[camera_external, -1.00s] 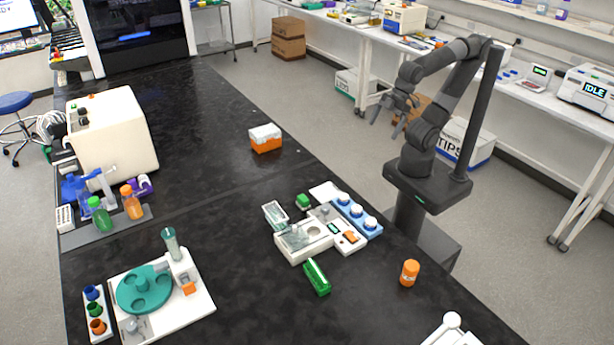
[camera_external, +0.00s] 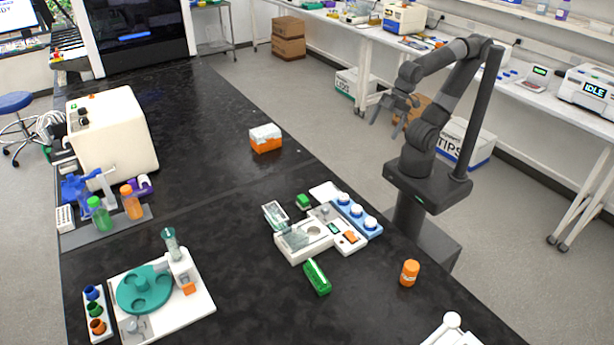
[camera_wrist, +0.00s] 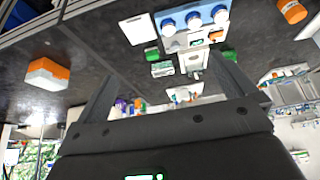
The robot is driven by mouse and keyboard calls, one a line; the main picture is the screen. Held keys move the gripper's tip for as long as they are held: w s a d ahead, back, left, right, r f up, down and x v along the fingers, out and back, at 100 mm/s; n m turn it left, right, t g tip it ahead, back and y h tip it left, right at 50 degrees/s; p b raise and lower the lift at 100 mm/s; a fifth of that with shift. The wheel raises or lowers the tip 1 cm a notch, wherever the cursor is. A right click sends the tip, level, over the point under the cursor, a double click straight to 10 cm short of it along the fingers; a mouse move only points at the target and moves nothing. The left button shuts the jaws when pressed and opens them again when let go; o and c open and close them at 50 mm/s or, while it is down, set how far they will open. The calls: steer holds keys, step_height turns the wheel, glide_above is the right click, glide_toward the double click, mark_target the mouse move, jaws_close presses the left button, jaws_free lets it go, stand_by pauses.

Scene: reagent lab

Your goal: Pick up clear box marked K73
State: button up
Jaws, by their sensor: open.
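A small clear box (camera_external: 275,214) is on the black bench at the left end of a white balance-like device (camera_external: 305,241). A second clear piece (camera_external: 292,238) sits on that device. No K73 mark is readable on either. In the wrist view a pale box (camera_wrist: 163,69) lies beside a green block (camera_wrist: 152,53); it seems to be the same clear box. My gripper (camera_external: 388,115) is open and empty, raised beyond the bench's right edge, well away from the boxes. Its fingers (camera_wrist: 162,53) spread wide in the wrist view.
An orange-and-white box (camera_external: 265,138) stands farther back. A teal rotor device (camera_external: 145,288) is at front left. The bench middle is clear.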

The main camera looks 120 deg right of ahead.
steer(key=shift+c, duration=0.3)
steer(key=c, duration=0.4)
steer(key=w+r+m+g, duration=0.1)
steer(key=w+r+m, duration=0.25)
steer(key=w, duration=0.55)
steer(key=m+g, duration=0.5)
steer(key=m, duration=1)
glide_above(275, 212)
step_height(275, 212, down, 18)
steer(key=shift+a+f, duration=0.2)
steer(key=shift+f, duration=0.2)
step_height(275, 212, down, 11)
steer(key=shift+d+r, duration=0.15)
steer(key=shift+r, duration=0.05)
